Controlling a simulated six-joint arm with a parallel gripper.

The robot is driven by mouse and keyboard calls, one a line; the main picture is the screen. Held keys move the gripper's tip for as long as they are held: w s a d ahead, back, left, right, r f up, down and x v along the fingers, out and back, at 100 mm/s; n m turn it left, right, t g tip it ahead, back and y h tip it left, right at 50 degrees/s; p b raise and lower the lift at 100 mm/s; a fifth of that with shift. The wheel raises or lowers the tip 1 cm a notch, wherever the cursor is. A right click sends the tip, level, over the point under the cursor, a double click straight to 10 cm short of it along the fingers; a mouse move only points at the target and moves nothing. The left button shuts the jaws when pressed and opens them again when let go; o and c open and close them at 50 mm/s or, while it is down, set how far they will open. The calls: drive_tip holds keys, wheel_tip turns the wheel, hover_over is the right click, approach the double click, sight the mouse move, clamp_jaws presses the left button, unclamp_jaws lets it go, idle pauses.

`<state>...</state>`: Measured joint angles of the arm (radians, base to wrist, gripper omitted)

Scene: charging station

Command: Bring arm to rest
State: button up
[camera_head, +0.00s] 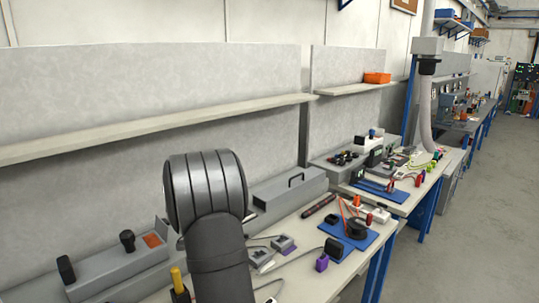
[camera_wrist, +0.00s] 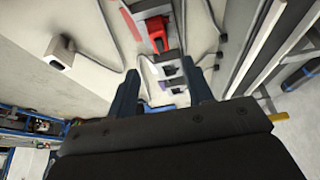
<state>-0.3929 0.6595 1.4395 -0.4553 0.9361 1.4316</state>
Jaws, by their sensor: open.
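My gripper (camera_wrist: 160,82) is open in the wrist view, its two dark blue-grey fingers apart with nothing held between them. In the head view my dark arm link rises in front of the workbench (camera_head: 338,268), and my gripper cannot be made out there. In the wrist view a red block (camera_wrist: 157,36) on a pale surface lies beyond the fingers.
Blue mats (camera_head: 350,238) with small tools and leads lie on the benches. A grey box with a handle (camera_head: 290,190) stands at the bench's back, below a wall shelf (camera_head: 150,128). Thin grey cables (camera_wrist: 213,22) cross the wrist view. The floor (camera_head: 480,220) at right is clear.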

drive_tip(key=x, duration=0.9)
drive_tip(key=shift+w+d+f, duration=0.1)
drive_tip(key=shift+f, duration=0.25)
drive_tip(key=shift+r, duration=0.2)
drive_tip(key=v, duration=1.8)
drive_tip(key=x, duration=1.8)
wheel_tip(320, 180, up, 8)
drive_tip(key=shift+f, duration=0.2)
drive_tip(key=s+d, duration=0.3)
drive_tip(key=d, duration=1.1)
drive_tip(key=shift+d, duration=0.3)
